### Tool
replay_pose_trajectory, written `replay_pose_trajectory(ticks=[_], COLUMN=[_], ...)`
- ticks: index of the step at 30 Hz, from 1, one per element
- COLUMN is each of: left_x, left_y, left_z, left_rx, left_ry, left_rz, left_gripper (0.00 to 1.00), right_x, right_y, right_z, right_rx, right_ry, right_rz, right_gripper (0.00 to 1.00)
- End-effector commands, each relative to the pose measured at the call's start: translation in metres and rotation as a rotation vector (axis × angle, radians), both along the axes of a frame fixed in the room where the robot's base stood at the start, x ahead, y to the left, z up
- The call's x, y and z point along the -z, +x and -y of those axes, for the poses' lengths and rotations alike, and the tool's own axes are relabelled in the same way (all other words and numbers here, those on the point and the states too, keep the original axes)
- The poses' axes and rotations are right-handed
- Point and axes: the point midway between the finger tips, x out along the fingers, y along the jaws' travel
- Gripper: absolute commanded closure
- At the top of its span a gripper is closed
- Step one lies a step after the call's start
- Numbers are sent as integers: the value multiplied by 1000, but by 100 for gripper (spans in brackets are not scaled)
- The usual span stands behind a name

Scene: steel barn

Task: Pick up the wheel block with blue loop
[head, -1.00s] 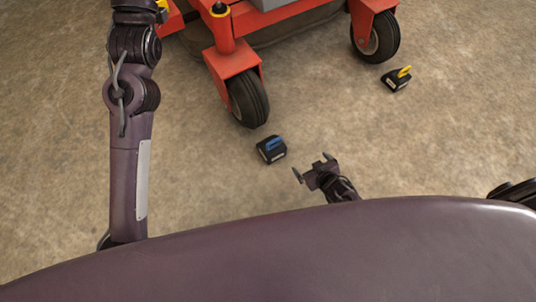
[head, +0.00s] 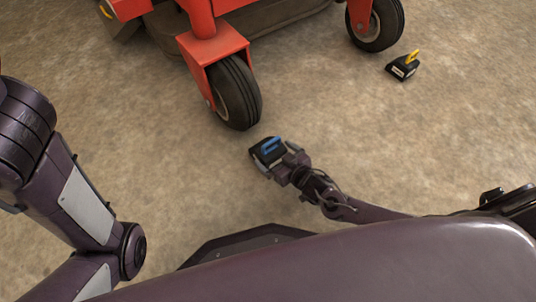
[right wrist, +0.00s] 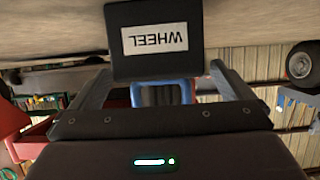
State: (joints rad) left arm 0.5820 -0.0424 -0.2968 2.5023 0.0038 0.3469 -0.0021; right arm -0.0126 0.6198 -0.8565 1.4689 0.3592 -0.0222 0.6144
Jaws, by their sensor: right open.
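The wheel block with blue loop (head: 268,150) is a black wedge on the concrete floor, just in front of the red machine's near front wheel. My right gripper (head: 274,158) is at the block, its open fingers reaching either side of it in the head view. In the right wrist view, the block (right wrist: 154,67) lies ahead between the two fingers (right wrist: 156,92), its white WHEEL label upside down and its blue loop (right wrist: 163,84) towards the palm. I cannot tell whether the fingers touch it. My left arm shows at the left, but its gripper is out of view.
A red machine (head: 213,58) stands above, with a black front wheel (head: 237,92) close to the block and another wheel (head: 378,24) further right. A second black block with a yellow loop (head: 403,68) sits by that wheel. The floor between the blocks is clear.

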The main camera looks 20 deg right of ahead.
Motion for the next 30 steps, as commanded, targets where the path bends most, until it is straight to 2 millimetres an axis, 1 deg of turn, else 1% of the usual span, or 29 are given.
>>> replay_pose_trajectory(ticks=[1, 3, 8, 13, 21, 30], left_x=[9, 19, 38, 38, 35, 35], left_y=[0, 1, -1, -11, -12, -12], left_z=[0, 0, -1, -4, -3, -3], left_rx=[0, 0, 5, 27, 29, 29], left_ry=[0, 0, -4, -26, -25, -24], left_rz=[-1, -1, 1, 24, 27, 25], left_gripper=[64, 64, 64, 64, 64, 64], right_x=[6, 12, 20, 23, 21, 21], right_y=[4, 11, 28, 40, 42, 42], right_z=[-1, -3, -8, -14, -14, -14], right_rx=[-1, -2, -1, -1, 0, 0], right_ry=[-1, -1, -1, 0, -1, -2], right_rz=[0, 1, 2, -1, -3, -2], right_gripper=[0, 0, 0, 0, 0, 39])
